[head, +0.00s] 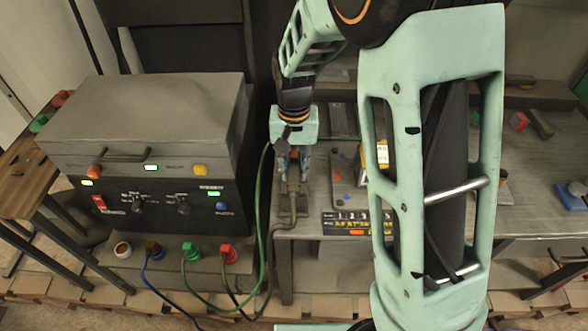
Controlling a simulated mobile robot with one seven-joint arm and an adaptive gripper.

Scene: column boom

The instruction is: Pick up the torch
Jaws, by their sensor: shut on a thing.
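The torch (292,184) is a narrow dark grey piece at the left end of the metal workbench, in the head view. A thick grey hose runs from its lower end over the bench's front edge. My gripper (293,160) points down over the torch and is shut on its upper part. The fingers hide most of the gripped part. I cannot tell whether the torch touches the bench or is lifted.
A welding power box (150,160) with knobs and plugged cables stands close left of my gripper. A green cable (260,210) hangs between them. The workbench (300,228) carries a numbered strip (345,222). A blue piece (571,196) lies at the right. My arm covers the middle.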

